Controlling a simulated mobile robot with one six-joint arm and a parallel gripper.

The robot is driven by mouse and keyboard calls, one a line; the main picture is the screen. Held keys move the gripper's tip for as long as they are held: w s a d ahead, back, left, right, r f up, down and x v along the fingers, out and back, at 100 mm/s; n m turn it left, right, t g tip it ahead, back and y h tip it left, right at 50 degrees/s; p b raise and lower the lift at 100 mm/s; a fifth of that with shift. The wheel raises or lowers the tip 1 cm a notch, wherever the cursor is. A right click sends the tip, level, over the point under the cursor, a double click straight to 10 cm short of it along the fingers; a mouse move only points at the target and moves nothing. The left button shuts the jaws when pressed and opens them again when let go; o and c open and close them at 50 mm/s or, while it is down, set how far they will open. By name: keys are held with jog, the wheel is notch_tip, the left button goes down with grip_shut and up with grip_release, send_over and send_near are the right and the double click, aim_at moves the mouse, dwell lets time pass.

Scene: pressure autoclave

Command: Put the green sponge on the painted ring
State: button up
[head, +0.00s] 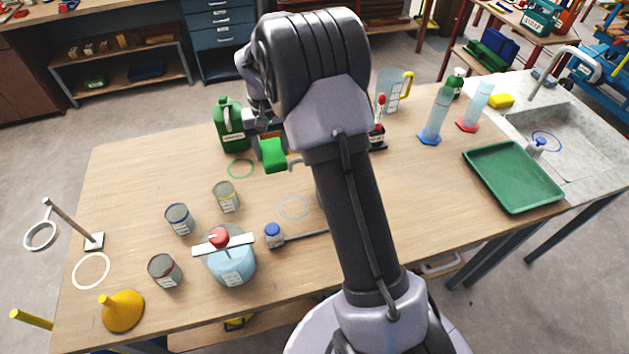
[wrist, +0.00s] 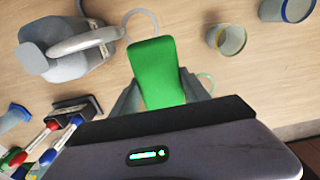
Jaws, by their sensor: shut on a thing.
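The green sponge (head: 272,153) is held between the fingers of my gripper (head: 268,136), above the table. In the wrist view the sponge (wrist: 157,72) sticks out beyond the two grey fingers (wrist: 160,92). A green painted ring (head: 240,168) lies on the tabletop left of the sponge in the head view; part of it (wrist: 207,80) shows behind the right finger in the wrist view. A whitish ring (head: 91,257) lies at the table's left end.
A green jug (head: 231,127) stands close behind the green ring. A green tray (head: 512,177) lies right.

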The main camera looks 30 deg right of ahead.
aim_at(278, 188)
jog(key=f, duration=0.1)
jog(key=f+b, duration=0.2)
jog(key=shift+w+d+f, duration=0.15)
jog(key=shift+w+f, duration=0.1)
jog(key=shift+f, duration=0.15)
notch_tip(278, 188, down, 10)
jog(key=b, duration=0.4)
jog(key=shift+f, duration=0.1)
jog(key=shift+s, duration=0.1)
jog(key=shift+f, duration=0.15)
jog(key=o, duration=1.4)
jog(key=shift+o, duration=0.2)
